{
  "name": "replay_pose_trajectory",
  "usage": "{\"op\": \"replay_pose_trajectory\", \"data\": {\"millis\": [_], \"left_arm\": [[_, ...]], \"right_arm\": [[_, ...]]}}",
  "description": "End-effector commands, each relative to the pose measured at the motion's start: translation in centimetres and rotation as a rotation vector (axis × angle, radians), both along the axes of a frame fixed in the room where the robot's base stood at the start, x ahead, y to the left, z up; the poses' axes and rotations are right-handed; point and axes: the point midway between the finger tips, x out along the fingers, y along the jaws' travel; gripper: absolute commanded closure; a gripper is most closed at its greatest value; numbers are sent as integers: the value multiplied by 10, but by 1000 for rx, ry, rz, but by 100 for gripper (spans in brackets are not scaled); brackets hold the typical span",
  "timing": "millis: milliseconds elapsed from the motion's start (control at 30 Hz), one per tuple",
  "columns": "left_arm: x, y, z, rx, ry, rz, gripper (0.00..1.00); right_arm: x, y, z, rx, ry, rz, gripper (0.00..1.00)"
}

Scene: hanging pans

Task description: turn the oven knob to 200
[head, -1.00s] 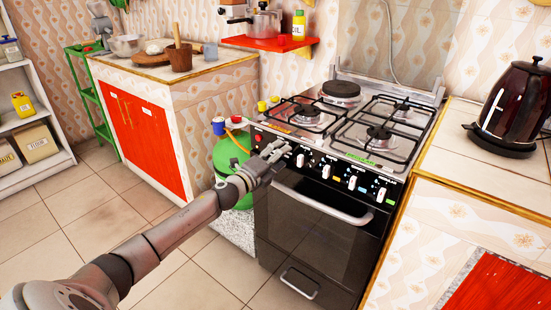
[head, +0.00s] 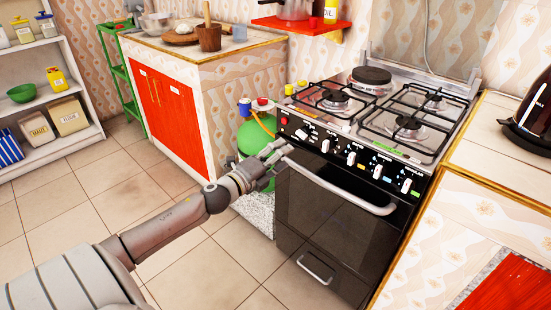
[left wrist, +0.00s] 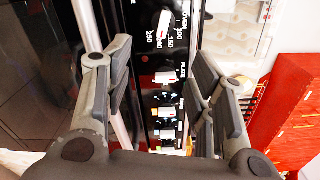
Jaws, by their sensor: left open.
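The oven knob (head: 302,134) is the white knob nearest the red button on the black front panel of the stove (head: 330,155). In the left wrist view the oven knob (left wrist: 164,24) stands near the top edge. Its long body is slightly tilted, and its lower end points at about the 200 mark on the dial. My left gripper (head: 278,148) is open and empty, just in front of and below this knob in the head view. In the left wrist view its fingers (left wrist: 158,75) are spread on both sides of the panel, apart from the knob. My right gripper is not in view.
Several other white knobs, such as the plate knob (left wrist: 166,77), run along the panel. The oven door handle (head: 340,190) sticks out below. A green gas cylinder (head: 256,145) stands left of the stove. A kettle (head: 535,115) is on the right counter.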

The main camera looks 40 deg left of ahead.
Motion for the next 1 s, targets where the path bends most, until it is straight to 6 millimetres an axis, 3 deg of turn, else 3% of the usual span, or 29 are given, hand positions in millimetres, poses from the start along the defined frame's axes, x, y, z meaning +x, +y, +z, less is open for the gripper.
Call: {"op": "replay_pose_trajectory", "data": {"millis": [233,833,933,1000], "left_arm": [[-13,1,0,0,0,-1,49],[-14,1,-1,-2,1,1,49],[-16,3,-16,-48,25,28,49],[-22,7,-42,-133,70,78,49]], "right_arm": [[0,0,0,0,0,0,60],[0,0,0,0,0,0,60],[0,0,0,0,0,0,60],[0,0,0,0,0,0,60]]}}
